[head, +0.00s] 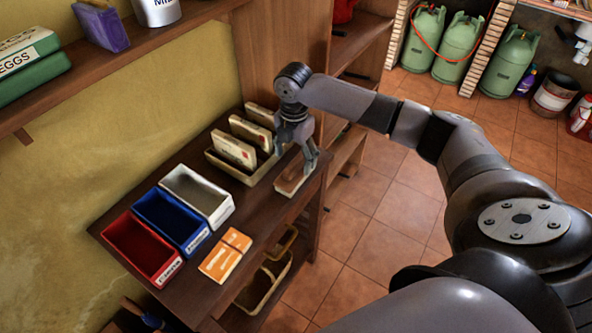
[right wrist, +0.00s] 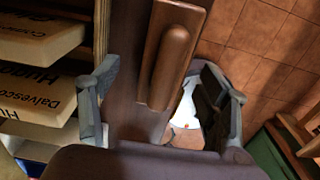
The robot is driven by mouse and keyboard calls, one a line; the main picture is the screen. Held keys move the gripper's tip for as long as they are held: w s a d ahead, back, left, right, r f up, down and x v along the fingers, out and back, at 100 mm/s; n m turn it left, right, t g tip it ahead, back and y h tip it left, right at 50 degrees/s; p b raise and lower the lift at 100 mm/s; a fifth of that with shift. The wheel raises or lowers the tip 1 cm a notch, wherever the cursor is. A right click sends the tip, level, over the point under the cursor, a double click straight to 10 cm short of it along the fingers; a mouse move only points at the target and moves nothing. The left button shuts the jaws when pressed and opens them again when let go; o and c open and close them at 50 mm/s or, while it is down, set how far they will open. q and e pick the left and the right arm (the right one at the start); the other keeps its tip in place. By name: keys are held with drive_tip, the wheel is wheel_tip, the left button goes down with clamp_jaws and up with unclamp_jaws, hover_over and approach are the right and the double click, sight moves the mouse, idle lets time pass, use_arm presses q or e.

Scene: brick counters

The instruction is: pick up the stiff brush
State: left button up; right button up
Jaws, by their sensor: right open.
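The stiff brush (head: 292,184) appears to be the brown wooden block near the right end of the wooden counter, under my right gripper (head: 297,155). In the right wrist view the brush (right wrist: 176,52) shows a flat back with a long rounded raised grip; its bristles are hidden. My right gripper (right wrist: 162,95) is open and empty, with its fingers apart on either side of the brush's near end. The brush lies ahead of the fingertips in that view; I cannot tell the exact gap. My left gripper is not in view.
A tray of upright packets (head: 238,152) stands just left of the brush. Red (head: 140,245), blue (head: 172,220) and white (head: 198,192) bins and orange cards (head: 226,254) are further along. A shelf (head: 120,55) overhangs the wall. The tiled floor (head: 380,205) is clear.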

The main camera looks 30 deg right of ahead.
sight(296, 170)
drive_tip(key=f, duration=0.3)
drive_tip(key=f+p, duration=0.1)
drive_tip(key=f, duration=0.1)
drive_tip(key=shift+s, duration=0.35)
drive_tip(key=shift+c, duration=0.5)
drive_tip(key=shift+r, duration=0.1)
drive_tip(key=c, duration=1.2)
